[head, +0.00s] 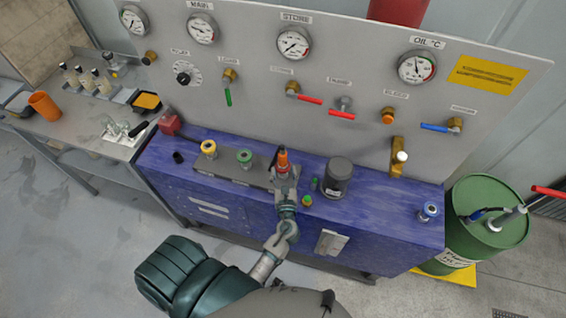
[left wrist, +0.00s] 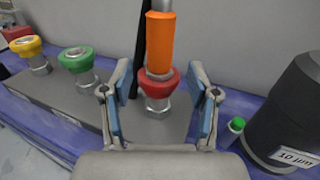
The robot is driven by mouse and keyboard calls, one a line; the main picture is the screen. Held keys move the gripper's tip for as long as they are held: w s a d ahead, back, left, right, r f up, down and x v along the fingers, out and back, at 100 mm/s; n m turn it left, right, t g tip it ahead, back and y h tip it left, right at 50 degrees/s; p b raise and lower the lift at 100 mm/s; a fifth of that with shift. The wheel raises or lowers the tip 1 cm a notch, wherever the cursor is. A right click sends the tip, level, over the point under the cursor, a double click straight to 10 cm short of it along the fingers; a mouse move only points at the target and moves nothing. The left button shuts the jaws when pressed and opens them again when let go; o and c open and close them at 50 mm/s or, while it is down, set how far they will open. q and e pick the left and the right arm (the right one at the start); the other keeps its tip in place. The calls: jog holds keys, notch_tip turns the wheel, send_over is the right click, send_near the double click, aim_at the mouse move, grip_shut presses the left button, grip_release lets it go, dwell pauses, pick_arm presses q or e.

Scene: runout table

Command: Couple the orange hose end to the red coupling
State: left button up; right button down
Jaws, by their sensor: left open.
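The orange hose end (left wrist: 160,45) stands upright on the red coupling (left wrist: 160,88) in the left wrist view; its lower end meets the red collar, and I cannot tell whether it is locked. The orange hose end also shows in the head view (head: 282,159), near the middle of the blue bench. My left gripper (left wrist: 161,105) is open, with one blue-padded finger on each side of the red coupling and apart from it. In the head view my left gripper (head: 285,173) hides the red coupling's lower part. My right gripper is not in view.
A yellow coupling (head: 208,148) and a green coupling (head: 245,157) stand left on the same grey block. A dark canister (head: 338,178) stands close on the right, with a small green-capped bottle (left wrist: 233,130) between. The gauge panel (head: 345,75) rises behind the blue bench (head: 385,225).

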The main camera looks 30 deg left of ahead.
pick_arm(q)
jog(key=v, duration=0.6)
jog(key=shift+s+d, duration=0.3)
dwell(0.5)
